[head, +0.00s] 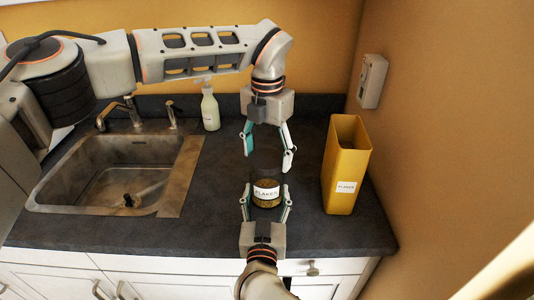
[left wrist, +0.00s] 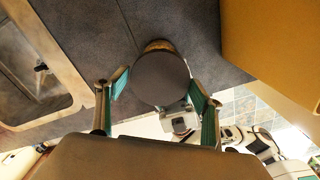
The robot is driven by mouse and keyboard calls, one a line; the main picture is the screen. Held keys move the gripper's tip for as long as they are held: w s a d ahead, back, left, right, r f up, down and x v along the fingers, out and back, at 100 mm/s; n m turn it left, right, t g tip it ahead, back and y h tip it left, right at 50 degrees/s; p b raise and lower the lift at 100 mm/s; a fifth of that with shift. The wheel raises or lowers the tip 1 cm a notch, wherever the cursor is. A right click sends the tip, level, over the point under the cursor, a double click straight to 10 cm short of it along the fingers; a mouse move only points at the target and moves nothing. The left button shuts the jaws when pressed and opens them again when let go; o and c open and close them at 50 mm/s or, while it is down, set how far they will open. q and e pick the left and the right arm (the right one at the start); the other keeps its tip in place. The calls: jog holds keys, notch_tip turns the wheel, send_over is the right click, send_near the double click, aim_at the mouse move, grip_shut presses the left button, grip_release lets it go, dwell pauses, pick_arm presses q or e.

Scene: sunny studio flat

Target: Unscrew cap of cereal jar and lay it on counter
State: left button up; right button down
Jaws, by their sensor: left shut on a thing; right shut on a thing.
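The cereal jar (head: 266,194), with a white label and golden flakes inside, is upright above or on the dark counter (head: 312,228). My right gripper (head: 266,205) comes from the front edge and is shut on the jar's sides. My left gripper (head: 269,156) points down from above, its fingers on either side of the dark round cap (head: 267,160), shut on it. The cap also shows in the left wrist view (left wrist: 160,80), hiding most of the jar. I cannot tell whether the cap still touches the jar's rim.
A sink (head: 112,180) with a tap is on the left, and a white soap bottle (head: 209,108) stands at the back. The counter between sink and jar is clear.

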pick_arm(q)
jog(key=n, duration=0.5)
jog(key=shift+n, duration=0.3)
jog(key=n, duration=0.8)
jog(key=shift+n, duration=0.3)
jog(key=n, duration=0.4)
jog(key=shift+r, duration=0.1)
jog(key=shift+r, duration=1)
